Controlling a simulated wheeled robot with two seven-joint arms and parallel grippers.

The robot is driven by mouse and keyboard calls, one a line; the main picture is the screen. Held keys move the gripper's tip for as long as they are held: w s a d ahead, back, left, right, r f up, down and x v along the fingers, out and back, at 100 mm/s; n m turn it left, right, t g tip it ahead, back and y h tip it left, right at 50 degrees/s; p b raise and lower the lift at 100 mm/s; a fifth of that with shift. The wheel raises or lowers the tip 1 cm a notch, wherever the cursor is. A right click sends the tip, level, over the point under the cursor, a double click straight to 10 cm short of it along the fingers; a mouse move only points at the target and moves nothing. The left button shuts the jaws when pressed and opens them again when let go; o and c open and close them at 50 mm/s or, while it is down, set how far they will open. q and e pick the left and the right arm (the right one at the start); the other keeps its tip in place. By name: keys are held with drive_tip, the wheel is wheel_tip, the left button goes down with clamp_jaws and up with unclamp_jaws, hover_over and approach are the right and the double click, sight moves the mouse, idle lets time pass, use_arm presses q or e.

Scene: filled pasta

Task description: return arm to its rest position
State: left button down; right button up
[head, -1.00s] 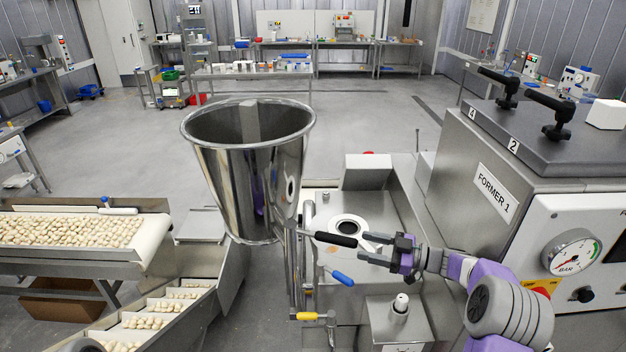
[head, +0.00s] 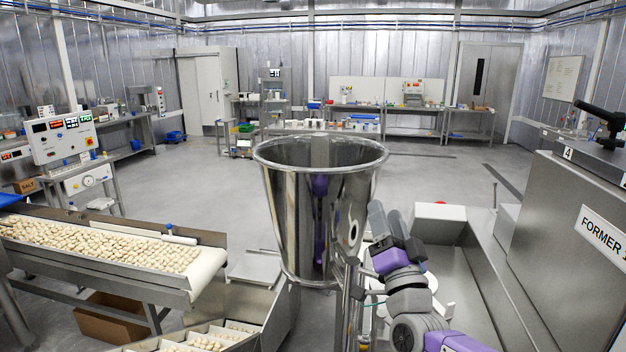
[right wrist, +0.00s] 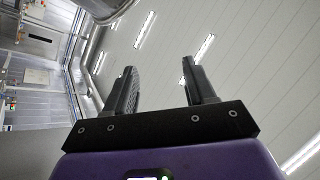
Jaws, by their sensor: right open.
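My right arm comes in from the lower right in the head view. Its right gripper (head: 391,225) is raised beside the right side of the large steel hopper (head: 290,220). In the right wrist view the two fingers of the right gripper (right wrist: 158,88) stand apart with nothing between them, and the ceiling lies beyond them. I cannot tell whether the gripper touches the hopper. My left gripper is not in view.
A conveyor (head: 207,272) carrying pasta pieces runs at the left, with a compartmented chute (head: 262,318) below it. The FORMER 1 machine (head: 560,240) stands at the right. Beyond the hopper the floor (head: 440,175) is open, with benches along the back wall.

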drive_tip(key=s+a+f+m+g+b, duration=0.1)
drive_tip(key=s+a+f+g+b, duration=0.15)
drive_tip(key=s+a+f, duration=0.35)
drive_tip(key=w+f+n+g+p, duration=0.15)
drive_tip(key=w+f, duration=0.25)
drive_tip(key=f, duration=0.4)
drive_tip(key=w+f+g+p, duration=0.1)
drive_tip(key=w+f+g, duration=0.25)
drive_tip(key=f, duration=0.45)
drive_tip(key=s+f+n+g+y+p, duration=0.1)
drive_tip(key=s+f+g, duration=0.1)
drive_tip(key=f, duration=0.7)
drive_tip(key=s+f+g, duration=0.1)
drive_tip(key=f+g, duration=0.2)
drive_tip(key=f, duration=0.6)
drive_tip(key=s+f+n+g+p, duration=0.1)
drive_tip(key=s+f+g, duration=0.2)
drive_tip(key=s+f, duration=0.35)
drive_tip(key=s+f+n+g, duration=0.1)
drive_tip(key=s+f+g, duration=0.25)
drive_tip(key=f, duration=0.65)
drive_tip(key=s+f+g, duration=0.2)
drive_tip(key=s+f, duration=0.2)
drive_tip(key=s, duration=0.4)
drive_tip(key=s+d+f+g+p, duration=0.1)
drive_tip(key=s+f, duration=0.3)
drive_tip(key=s, duration=0.5)
drive_tip(key=shift+s+f+g, duration=0.15)
drive_tip(key=shift+f+g, duration=0.1)
drive_tip(key=shift+g, duration=0.65)
